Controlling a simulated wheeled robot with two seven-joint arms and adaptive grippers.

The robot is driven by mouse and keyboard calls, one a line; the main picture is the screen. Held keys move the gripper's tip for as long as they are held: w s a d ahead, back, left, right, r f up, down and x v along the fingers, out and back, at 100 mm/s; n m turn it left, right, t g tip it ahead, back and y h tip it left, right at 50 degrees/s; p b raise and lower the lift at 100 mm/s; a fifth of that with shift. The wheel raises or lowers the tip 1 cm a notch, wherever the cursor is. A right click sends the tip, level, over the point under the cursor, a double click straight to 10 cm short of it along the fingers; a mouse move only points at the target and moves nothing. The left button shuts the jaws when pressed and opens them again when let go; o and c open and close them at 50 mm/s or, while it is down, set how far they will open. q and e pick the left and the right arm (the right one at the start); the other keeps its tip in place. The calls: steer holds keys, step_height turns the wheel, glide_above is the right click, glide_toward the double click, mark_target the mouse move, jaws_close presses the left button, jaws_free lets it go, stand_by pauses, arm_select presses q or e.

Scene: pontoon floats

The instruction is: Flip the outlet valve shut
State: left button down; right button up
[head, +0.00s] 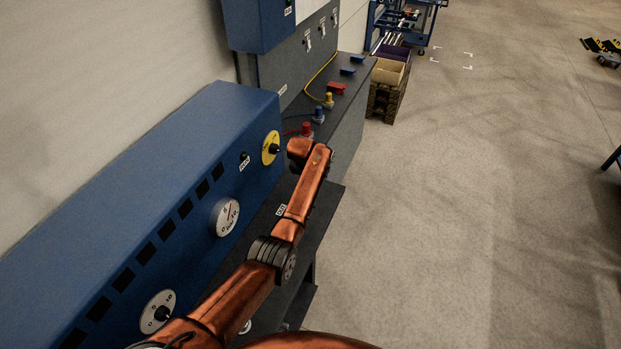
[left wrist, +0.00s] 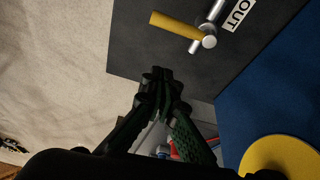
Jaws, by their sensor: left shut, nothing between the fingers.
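The outlet valve shows in the left wrist view, with a yellow lever (left wrist: 176,26) on a silver pivot and pipe (left wrist: 209,41). It is mounted on the dark bench surface next to a white OUT label (left wrist: 237,14). The lever sticks out to the left, roughly crosswise to the short pipe. My left gripper (left wrist: 162,74) is shut and empty, its fingertips below the lever in that picture and apart from it. In the head view the OUT label (head: 281,210) shows beside my copper arm. The lever and left gripper are hidden there. My right gripper is not in view.
A blue panel (head: 150,190) with a gauge (head: 227,217), a yellow dial (head: 271,148) and a lower white dial (head: 158,312) stands left of my arm. Red (head: 307,130), blue (head: 319,115) and yellow (head: 328,101) fittings stand beyond. Open floor (head: 450,200) lies right.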

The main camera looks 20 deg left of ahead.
arm_select(q)
steer(key=shift+v, duration=2)
steer(key=shift+d, duration=0.1)
